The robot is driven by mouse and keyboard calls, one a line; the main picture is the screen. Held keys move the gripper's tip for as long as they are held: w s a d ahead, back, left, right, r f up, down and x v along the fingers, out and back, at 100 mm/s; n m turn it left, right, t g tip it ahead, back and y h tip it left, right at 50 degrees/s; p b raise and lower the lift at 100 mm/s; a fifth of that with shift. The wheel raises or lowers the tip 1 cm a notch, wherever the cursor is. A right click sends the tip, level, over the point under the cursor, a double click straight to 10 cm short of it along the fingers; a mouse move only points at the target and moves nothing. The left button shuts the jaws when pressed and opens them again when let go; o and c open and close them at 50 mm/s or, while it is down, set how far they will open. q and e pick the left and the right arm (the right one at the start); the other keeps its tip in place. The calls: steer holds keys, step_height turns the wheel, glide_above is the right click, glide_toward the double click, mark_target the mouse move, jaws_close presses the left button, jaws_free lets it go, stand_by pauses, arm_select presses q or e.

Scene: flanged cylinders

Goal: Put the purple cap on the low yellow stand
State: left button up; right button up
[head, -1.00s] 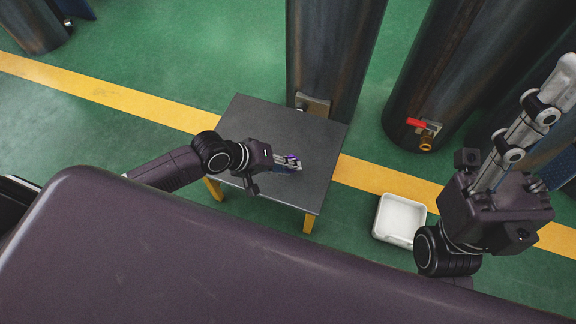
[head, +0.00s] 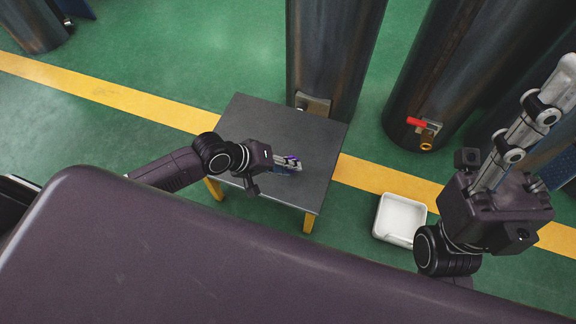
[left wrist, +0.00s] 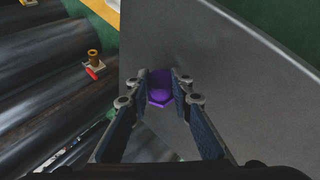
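The low stand (head: 322,135) has a dark grey square top and yellow legs, and it stands in the middle of the head view. Its bare grey top (left wrist: 225,60) fills much of the left wrist view. The purple cap (left wrist: 160,92) sits between the fingertips of my left gripper (left wrist: 161,82), with a finger against each side. In the head view the cap (head: 291,158) is a small purple spot over the stand's top, mostly hidden by my left gripper (head: 289,162). I cannot tell whether it touches the top. My right gripper (head: 525,130) is at the right, its fingertips unclear.
A dark cylinder (head: 330,50) rises just behind the stand. Another cylinder (head: 440,70) with a red-handled valve (head: 425,127) stands to the right. A white tray (head: 378,222) lies on the green floor right of the stand. The stand's right side is bare.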

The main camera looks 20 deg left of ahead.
arm_select(q)
steer(key=o, duration=0.5)
steer(key=shift+f, duration=0.1)
steer(key=shift+c, duration=0.2)
steer(key=v, duration=1.2)
